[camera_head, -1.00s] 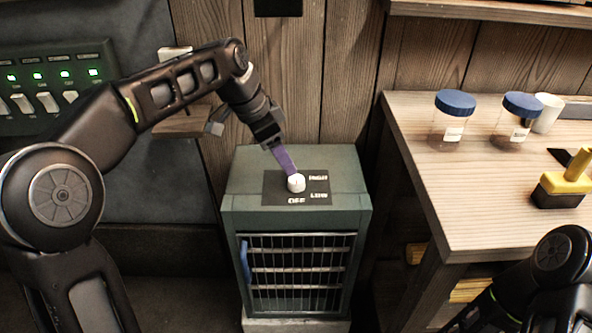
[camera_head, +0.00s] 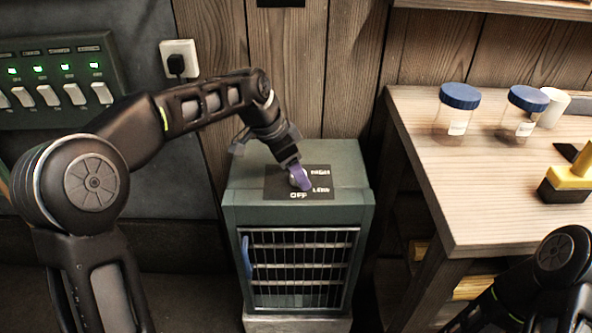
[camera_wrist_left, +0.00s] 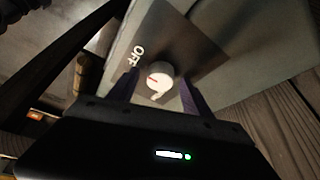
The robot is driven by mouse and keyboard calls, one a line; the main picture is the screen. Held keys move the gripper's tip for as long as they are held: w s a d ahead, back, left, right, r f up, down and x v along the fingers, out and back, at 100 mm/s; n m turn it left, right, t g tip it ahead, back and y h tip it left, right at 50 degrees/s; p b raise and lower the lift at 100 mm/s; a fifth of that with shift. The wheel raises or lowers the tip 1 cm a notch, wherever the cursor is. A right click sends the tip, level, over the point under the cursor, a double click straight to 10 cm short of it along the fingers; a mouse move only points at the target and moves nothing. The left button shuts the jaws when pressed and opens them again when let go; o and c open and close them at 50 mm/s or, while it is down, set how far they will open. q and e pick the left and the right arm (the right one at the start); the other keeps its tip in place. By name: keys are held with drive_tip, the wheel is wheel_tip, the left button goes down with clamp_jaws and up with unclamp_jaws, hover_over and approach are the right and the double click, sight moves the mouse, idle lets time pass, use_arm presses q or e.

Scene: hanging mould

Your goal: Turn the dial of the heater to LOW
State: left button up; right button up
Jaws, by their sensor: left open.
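A short red mark shows on the dial, on the side toward OFF in the left wrist view. My left gripper (camera_head: 299,182) is open, its purple fingers low over the plate at the dial. In the left wrist view its fingers (camera_wrist_left: 157,90) stand on either side of the dial; contact is unclear. In the head view they mostly hide the dial. My right gripper is out of view.
A wooden table (camera_head: 450,200) stands right of the heater, with two blue-lidded jars (camera_head: 457,118), a white cup (camera_head: 553,108) and a yellow-handled tool (camera_head: 570,180). A switch panel (camera_head: 62,85) and a wall socket (camera_head: 180,60) are at the left.

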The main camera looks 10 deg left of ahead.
use_arm(q)
drive_tip(key=shift+c, duration=0.4)
clamp_jaws()
drive_tip(key=shift+n, duration=0.4)
drive_tip(key=n, duration=0.2)
drive_tip(key=n+t+y, duration=0.1)
drive_tip(key=n, duration=0.1)
drive_tip(key=n+y, duration=0.1)
drive_tip(key=n, duration=0.1)
drive_tip(key=shift+s+d+r+t, duration=0.1)
drive_tip(key=shift+d+t, duration=0.15)
drive_tip(key=shift+t, duration=0.15)
drive_tip(key=n+y, duration=0.2)
drive_tip(key=n, duration=0.3)
drive_tip(key=shift+b, duration=0.4)
drive_tip(key=shift+o, duration=0.4)
unclamp_jaws()
